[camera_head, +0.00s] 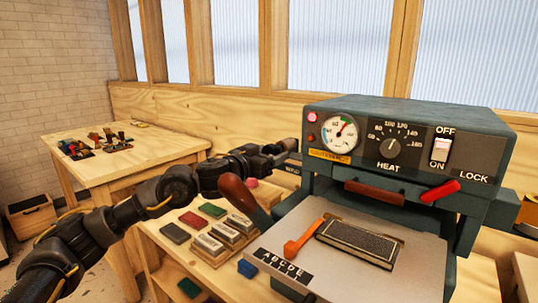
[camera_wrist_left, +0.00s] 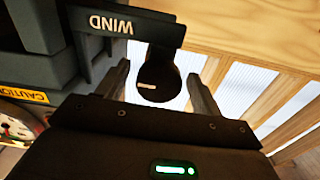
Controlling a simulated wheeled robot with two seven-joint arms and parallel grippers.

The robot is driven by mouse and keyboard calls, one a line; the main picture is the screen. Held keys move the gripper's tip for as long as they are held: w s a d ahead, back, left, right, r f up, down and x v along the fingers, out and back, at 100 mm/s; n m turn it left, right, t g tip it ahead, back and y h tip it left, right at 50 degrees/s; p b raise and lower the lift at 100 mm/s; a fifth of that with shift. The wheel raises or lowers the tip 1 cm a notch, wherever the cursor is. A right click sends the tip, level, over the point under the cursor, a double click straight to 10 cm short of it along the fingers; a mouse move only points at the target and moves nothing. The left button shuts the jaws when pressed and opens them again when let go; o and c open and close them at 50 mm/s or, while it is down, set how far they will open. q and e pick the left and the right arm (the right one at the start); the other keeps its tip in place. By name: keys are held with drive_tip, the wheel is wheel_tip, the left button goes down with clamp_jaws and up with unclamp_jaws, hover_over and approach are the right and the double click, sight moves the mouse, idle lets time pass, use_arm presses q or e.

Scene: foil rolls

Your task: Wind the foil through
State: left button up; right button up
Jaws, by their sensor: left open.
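The teal press (camera_head: 405,130) stands on the bench at the right, with a gauge, a HEAT dial and an ON/OFF switch on its front. In the left wrist view a dark arm marked WIND (camera_wrist_left: 125,27) sticks out from the machine, with a dark round knob (camera_wrist_left: 158,82) at its end. My left gripper (camera_head: 285,150) is at the press's left side. In the left wrist view my left gripper (camera_wrist_left: 160,76) is open, its fingers on either side of the knob; I cannot tell if they touch it. No foil is clearly visible. My right gripper is not in view.
A brown-handled lever (camera_head: 242,197) rises at the press's left front, below my left arm. An orange lever (camera_head: 303,240) and a textured plate (camera_head: 358,243) are on the metal bed. Several coloured blocks (camera_head: 208,243) lie on the bench. Another table (camera_head: 130,150) stands behind at left.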

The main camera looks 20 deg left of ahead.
use_arm(q)
drive_tip(key=c, duration=1)
